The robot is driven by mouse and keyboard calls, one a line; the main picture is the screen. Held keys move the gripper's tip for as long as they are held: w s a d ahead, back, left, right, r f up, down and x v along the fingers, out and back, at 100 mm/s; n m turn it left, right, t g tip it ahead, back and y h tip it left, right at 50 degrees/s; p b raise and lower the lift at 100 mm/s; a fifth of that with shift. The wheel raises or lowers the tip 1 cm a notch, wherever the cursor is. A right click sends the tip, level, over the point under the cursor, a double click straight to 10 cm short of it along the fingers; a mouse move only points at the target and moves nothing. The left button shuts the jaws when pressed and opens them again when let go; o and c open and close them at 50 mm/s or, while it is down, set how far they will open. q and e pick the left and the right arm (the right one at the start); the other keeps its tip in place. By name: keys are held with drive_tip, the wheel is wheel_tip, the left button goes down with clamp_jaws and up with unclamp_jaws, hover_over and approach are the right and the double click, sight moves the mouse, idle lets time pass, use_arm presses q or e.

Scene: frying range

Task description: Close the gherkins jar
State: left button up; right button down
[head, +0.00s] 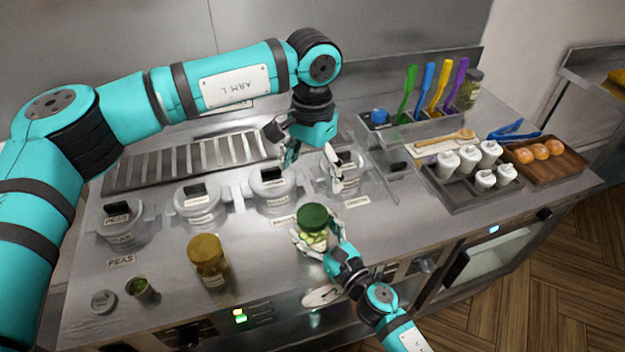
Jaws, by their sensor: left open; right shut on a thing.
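A glass jar with pale green contents (314,241), which looks like the gherkins jar, stands upright near the counter's front edge. A dark green lid (313,217) sits on its mouth; I cannot tell whether it is fully tightened. My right gripper (319,246) is shut around the jar's body, below the lid, and hides part of it. My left gripper (312,172) is open and empty, pointing down above and behind the jar, with its fingers spread and apart from the lid.
Lidded tubs (198,203) stand in a row behind. A yellow-lidded jar (208,262), a small cup (141,289) and a small round lid (103,301) are at left. At right are a utensil holder (428,128), a tray of white cups (470,197) and a wooden tray (570,167).

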drive_tip(key=shift+f, duration=0.1)
unclamp_jaws()
drive_tip(key=v, duration=1.2)
idle(0.5)
